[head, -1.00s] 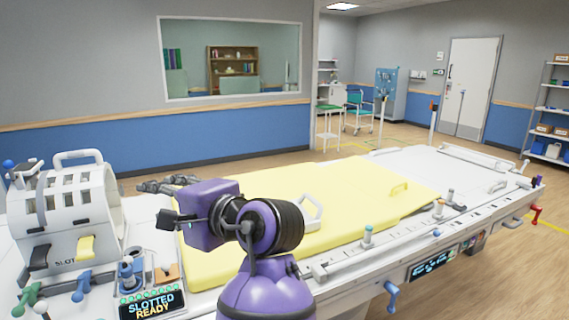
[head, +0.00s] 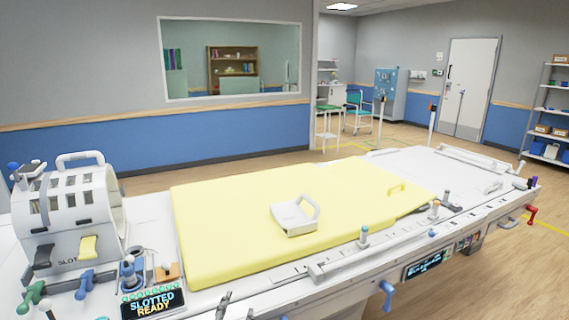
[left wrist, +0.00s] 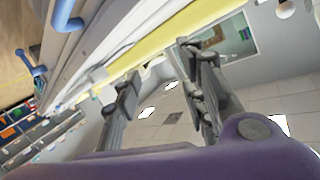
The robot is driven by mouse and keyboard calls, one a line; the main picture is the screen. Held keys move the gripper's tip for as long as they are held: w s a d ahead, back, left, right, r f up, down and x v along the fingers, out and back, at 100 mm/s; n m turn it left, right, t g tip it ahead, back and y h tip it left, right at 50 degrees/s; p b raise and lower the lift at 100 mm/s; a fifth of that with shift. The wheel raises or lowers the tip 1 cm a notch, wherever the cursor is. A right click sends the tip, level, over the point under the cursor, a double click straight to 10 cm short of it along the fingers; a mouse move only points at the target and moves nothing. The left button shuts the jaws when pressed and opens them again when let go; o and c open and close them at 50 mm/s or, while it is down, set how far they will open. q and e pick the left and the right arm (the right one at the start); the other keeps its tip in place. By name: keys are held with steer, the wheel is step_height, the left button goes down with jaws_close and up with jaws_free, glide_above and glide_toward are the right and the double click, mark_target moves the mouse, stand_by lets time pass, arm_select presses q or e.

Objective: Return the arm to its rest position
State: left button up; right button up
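My left gripper (left wrist: 160,92) shows in the left wrist view with its two grey fingers spread apart and nothing between them. In the head view only what look like its dark fingertips (head: 223,305) show at the bottom edge, in front of the bed's near side. Most of my left arm is out of the head view. My right gripper is in neither view. The bed (head: 148,225) carries a yellow pad (head: 230,240), with a white handled piece (head: 294,218) lying on it.
A white slotted coil housing (head: 70,205) stands at the bed's left end. A blue lever (head: 388,293) sticks out from the near side. Floor is clear at lower right.

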arm_select(q)
steer(key=s+a+f+n+g, duration=0.1)
steer(key=s+a+f+g, duration=0.1)
steer(key=s+f, duration=0.6)
steer(key=s+a+f+n+g, duration=0.1)
steer(key=s+f, duration=0.7)
steer(key=s, duration=0.8)
steer(key=s+a+f+n+g+p, duration=0.1)
steer(key=s+a+f+g, duration=0.2)
steer(key=s+a+f, duration=0.2)
steer(key=s+f, duration=0.3)
steer(key=s, duration=0.3)
steer(key=shift+s+a+f+n+g, duration=0.15)
steer(key=shift+s+f+n+g, duration=0.15)
steer(key=shift+s, duration=0.1)
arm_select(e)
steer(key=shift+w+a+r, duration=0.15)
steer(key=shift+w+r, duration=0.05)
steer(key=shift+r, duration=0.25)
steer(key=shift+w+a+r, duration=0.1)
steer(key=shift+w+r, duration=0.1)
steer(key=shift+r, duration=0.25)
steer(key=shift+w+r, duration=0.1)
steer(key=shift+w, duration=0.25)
